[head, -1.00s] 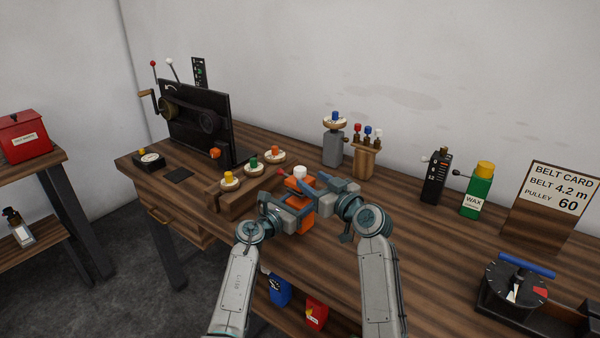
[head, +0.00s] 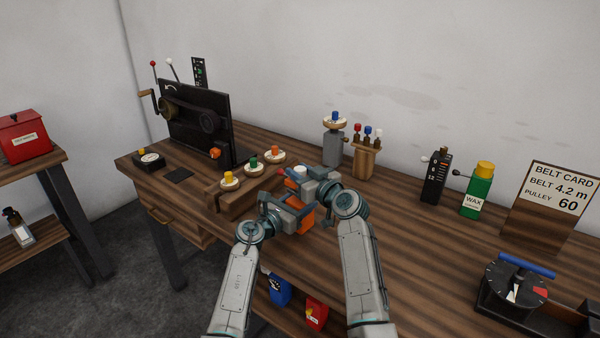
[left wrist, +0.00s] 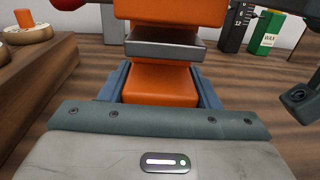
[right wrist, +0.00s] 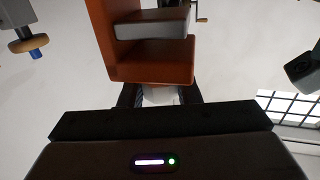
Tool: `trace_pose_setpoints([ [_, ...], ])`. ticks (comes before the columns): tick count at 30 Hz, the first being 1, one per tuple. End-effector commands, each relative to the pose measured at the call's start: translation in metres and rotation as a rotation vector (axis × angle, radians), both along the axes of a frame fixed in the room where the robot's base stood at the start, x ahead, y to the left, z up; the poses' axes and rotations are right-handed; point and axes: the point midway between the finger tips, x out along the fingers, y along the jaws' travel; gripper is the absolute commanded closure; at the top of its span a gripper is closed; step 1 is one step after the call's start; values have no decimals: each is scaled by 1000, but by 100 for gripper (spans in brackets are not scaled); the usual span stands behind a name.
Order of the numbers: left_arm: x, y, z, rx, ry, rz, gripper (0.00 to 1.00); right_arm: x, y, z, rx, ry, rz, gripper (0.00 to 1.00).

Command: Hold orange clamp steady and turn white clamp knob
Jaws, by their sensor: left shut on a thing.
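The orange clamp (head: 304,222) stands upright near the table's front edge, partly hidden by my grippers. My left gripper (head: 294,211) is shut on its lower orange body, which fills the jaws in the left wrist view (left wrist: 160,84). The white knob (head: 299,169) sits at the clamp's top. My right gripper (head: 304,180) is at the knob. In the right wrist view its fingers stand on either side of the white knob (right wrist: 161,96), below the orange frame (right wrist: 150,70). Contact there is hard to tell.
A wooden block with several capped discs (head: 250,190) stands close left of the clamp. A grey post (head: 334,152) and a wooden holder (head: 365,160) stand behind. The table to the right is clear up to the dial device (head: 515,285).

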Motion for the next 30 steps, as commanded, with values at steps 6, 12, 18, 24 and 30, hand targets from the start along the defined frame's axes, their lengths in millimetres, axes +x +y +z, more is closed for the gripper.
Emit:
trace_pose_setpoints([
  [6, 0, 0, 0, 0, 0, 0, 89, 0, -1, 0, -1, 1, 8, 93],
  [12, 0, 0, 0, 0, 0, 0, 89, 1, -1, -1, -2, 3, 75, 93],
  [18, 0, 0, 0, 1, -1, -1, 89, 2, -1, -1, -3, 4, 211, 93],
  [24, 0, -1, 0, 0, -1, -2, 89, 2, -1, -1, -2, 6, 371, 93],
  [30, -1, -1, 0, 0, -1, -2, 89, 1, 0, -1, -1, 6, 513, 93],
])
